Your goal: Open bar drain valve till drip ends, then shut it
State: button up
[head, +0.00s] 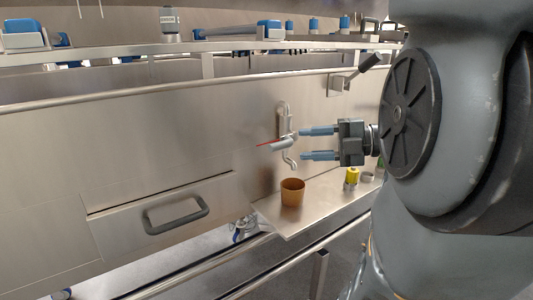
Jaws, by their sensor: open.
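The bar drain valve (286,144) is on the steel panel, with a curved pipe above it and a spout (292,163) bending down below. A lever with a thin red part (272,143) points left from the valve body. An orange-brown cup (292,192) stands upright on the steel shelf under the spout. No drip can be made out at this size. My gripper (306,143) is open and empty, its two blue fingers pointing left, one above the other, just right of the valve. I cannot tell whether the upper finger touches the valve.
The steel shelf (275,215) also holds a yellow-topped small container (352,176) and a low round item (367,177) to the right. A drawer-like panel with a grey handle (177,213) is at left. A rail (180,89) runs above. A black-handled lever (357,74) sticks out upper right.

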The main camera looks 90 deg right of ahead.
aim_at(286, 146)
jog(key=w, duration=0.4)
jog(key=w+f+p, duration=0.1)
jog(key=w, duration=0.2)
jog(key=shift+w+d, duration=0.1)
jog(key=shift+d, duration=0.25)
jog(key=shift+c, duration=0.4)
grip_shut()
